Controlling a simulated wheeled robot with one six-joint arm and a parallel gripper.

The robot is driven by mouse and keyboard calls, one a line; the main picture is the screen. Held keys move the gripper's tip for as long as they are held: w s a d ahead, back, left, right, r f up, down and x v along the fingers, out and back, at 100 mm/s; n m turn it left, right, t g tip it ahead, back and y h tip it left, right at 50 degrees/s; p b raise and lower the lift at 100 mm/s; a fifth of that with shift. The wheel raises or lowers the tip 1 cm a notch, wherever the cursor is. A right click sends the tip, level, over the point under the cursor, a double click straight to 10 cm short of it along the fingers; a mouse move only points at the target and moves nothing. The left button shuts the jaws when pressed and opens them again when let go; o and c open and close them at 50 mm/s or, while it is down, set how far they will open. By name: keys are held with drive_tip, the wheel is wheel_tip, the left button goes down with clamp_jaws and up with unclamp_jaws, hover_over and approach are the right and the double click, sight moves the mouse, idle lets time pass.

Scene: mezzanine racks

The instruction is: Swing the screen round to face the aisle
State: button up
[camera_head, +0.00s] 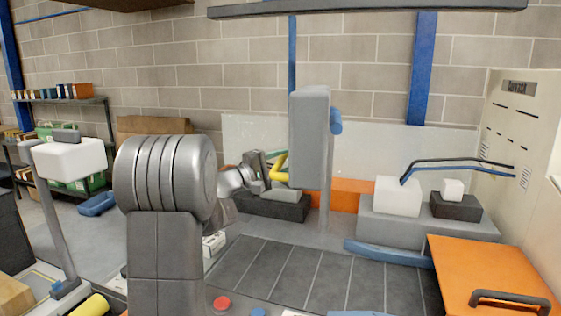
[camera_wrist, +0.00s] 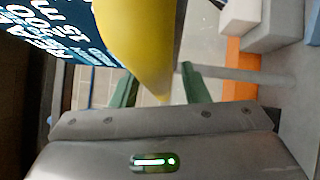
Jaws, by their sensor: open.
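The screen (camera_head: 309,140) is a grey slab on a thin upright post, seen mostly from its back or side in the head view. In the wrist view its dark blue face (camera_wrist: 55,35) shows white lettering. A yellow handle (camera_head: 279,168) sits at the screen's left side; it looms large in the wrist view (camera_wrist: 142,35). My gripper (camera_head: 277,160) is at this handle, with its green fingers (camera_wrist: 158,75) apart. The yellow handle shows in the gap between them. I cannot tell whether either finger touches it.
An orange cabinet (camera_head: 480,265) with a dark handle stands at the front right. A grey plinth (camera_head: 425,228) with white and dark boxes is behind it. A white box on a post (camera_head: 72,158) and shelves (camera_head: 60,101) are at the left. A dark slatted surface (camera_head: 320,278) lies below the screen.

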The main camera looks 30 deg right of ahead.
clamp_jaws()
